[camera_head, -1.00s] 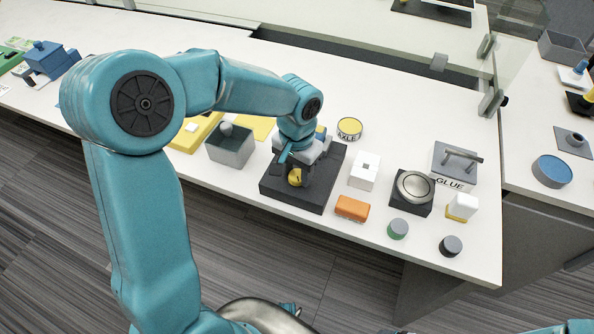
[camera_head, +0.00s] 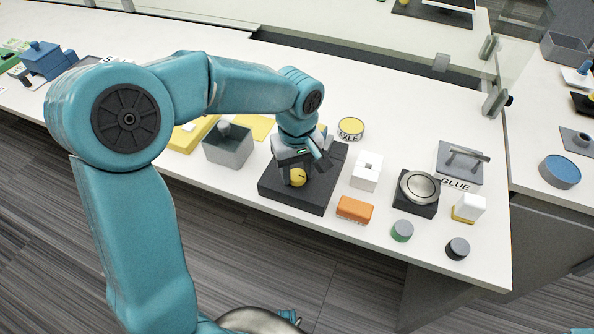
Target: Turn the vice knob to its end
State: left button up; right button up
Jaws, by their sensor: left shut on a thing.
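The vice's dark square base (camera_head: 290,196) sits on the white bench near its front edge. The yellow vice knob (camera_head: 298,176) shows at the front of the vice. My left gripper (camera_head: 296,170) reaches down over the vice and is shut on the knob, with its fingers around it. The gripper and wrist hide most of the vice body behind the knob. My right gripper is out of view.
An orange block (camera_head: 355,209), a white block (camera_head: 366,171) and a round metal dish on a dark base (camera_head: 419,188) stand right of the vice. A grey open box (camera_head: 228,148) stands to its left. An AXLE tin (camera_head: 350,128) is behind.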

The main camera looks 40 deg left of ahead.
aim_at(297, 174)
pick_arm(q)
jog(key=n+b, duration=0.1)
jog(key=n, duration=0.3)
jog(key=shift+n+b, duration=0.3)
jog(key=shift+n, duration=1.8)
jog(key=o, duration=1.1)
jog(key=shift+c, duration=0.2)
notch_tip(297, 174, up, 16)
jog(key=p, duration=0.4)
jog(key=shift+r, duration=0.25)
